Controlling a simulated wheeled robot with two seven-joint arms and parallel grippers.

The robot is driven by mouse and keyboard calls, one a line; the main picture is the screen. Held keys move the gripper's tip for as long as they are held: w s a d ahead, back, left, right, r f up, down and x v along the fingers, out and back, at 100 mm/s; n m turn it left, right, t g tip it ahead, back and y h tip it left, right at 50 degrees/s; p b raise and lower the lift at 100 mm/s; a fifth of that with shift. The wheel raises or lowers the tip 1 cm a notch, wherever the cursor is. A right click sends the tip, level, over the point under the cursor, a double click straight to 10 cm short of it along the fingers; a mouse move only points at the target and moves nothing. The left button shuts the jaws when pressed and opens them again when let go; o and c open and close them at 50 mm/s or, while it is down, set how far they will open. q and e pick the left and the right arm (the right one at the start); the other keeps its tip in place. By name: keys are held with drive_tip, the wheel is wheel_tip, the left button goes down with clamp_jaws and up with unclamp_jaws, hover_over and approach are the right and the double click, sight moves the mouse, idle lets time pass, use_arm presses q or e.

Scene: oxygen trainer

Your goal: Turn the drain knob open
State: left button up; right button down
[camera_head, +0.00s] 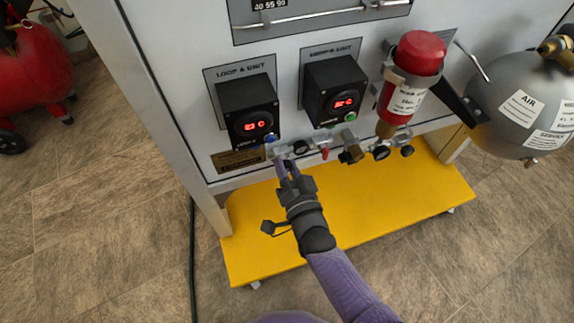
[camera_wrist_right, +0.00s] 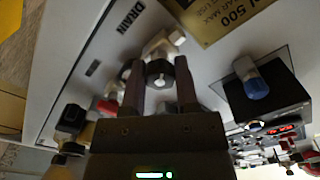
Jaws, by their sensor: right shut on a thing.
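In the right wrist view the drain knob (camera_wrist_right: 159,72) is a small dark round knob on a pale metal fitting, beside the printed word DRAIN (camera_wrist_right: 131,14). My right gripper (camera_wrist_right: 160,88) has one finger on each side of the knob and is shut on it. In the head view my right gripper (camera_head: 286,168) reaches up from below to the left end of the row of fittings on the panel's lower edge. Its fingers hide most of the knob there, so the knob's turn angle cannot be told. My left gripper is in neither view.
A black knob (camera_head: 301,147) and a red-handled valve (camera_head: 324,152) sit close to the right of my gripper. Two black display boxes (camera_head: 248,105) (camera_head: 334,90) jut out above. A red cylinder (camera_head: 413,75) and grey air tank (camera_head: 520,95) are right. A yellow base (camera_head: 400,205) lies below.

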drive_tip(key=n, duration=0.5)
drive_tip(key=shift+n, duration=2.6)
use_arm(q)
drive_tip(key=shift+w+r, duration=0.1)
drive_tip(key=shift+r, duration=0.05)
use_arm(e)
drive_tip(key=shift+n, duration=0.4)
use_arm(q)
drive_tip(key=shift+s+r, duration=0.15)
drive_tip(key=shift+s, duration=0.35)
